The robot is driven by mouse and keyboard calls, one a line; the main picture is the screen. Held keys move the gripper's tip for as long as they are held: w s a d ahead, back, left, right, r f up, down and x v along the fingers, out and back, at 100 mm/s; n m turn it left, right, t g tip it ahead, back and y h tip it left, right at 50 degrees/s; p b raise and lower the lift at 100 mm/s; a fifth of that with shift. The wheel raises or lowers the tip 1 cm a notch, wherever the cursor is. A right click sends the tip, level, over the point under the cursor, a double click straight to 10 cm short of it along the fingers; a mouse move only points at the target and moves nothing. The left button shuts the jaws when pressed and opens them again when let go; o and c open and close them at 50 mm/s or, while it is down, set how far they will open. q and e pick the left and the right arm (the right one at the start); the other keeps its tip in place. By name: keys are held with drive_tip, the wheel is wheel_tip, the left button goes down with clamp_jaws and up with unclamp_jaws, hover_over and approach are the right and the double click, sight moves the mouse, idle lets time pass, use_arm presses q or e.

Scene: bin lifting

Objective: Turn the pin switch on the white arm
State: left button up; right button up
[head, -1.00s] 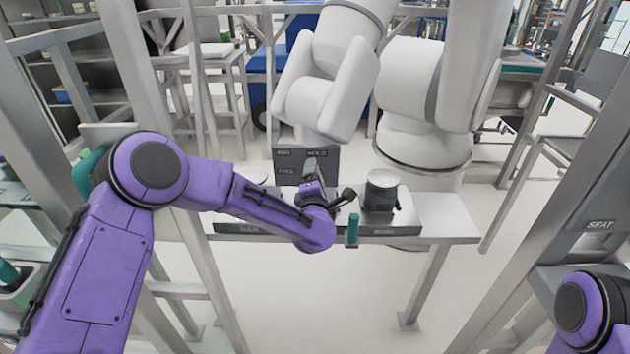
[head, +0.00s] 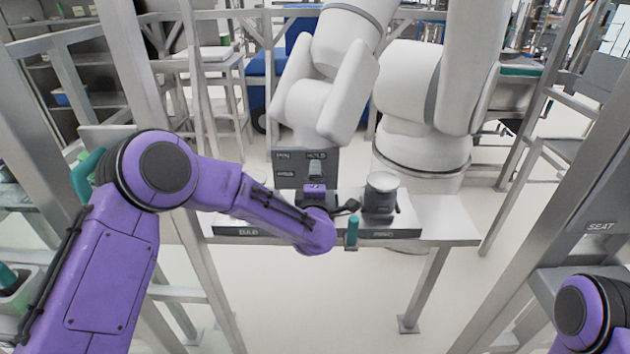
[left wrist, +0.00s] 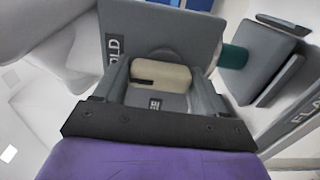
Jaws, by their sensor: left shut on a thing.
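A dark grey panel (head: 289,172) with white lettering, partly readable as "PIN" and "HOLD", stands upright below the jointed white arm (head: 345,75). My left gripper (head: 315,174) is right in front of this panel. In the left wrist view the panel (left wrist: 190,28) fills the top middle, with "HOLD" lettering at its left. There my left gripper (left wrist: 160,82) is shut on the pin switch (left wrist: 162,75), a pale beige and grey knob between the two grey fingers. The knob's lower part and the marks around it are hidden. My right gripper is out of view; only part of my right arm shows.
Metal frame posts stand at left and right. The floor in front is clear.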

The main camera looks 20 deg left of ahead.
use_arm(q)
drive_tip(key=o, duration=1)
drive_tip(key=shift+c, duration=0.2)
drive_tip(key=shift+s, duration=0.15)
drive_tip(key=b+v, duration=0.2)
drive_tip(key=v, duration=0.8)
drive_tip(key=shift+b, duration=0.3)
drive_tip(key=shift+s, duration=0.15)
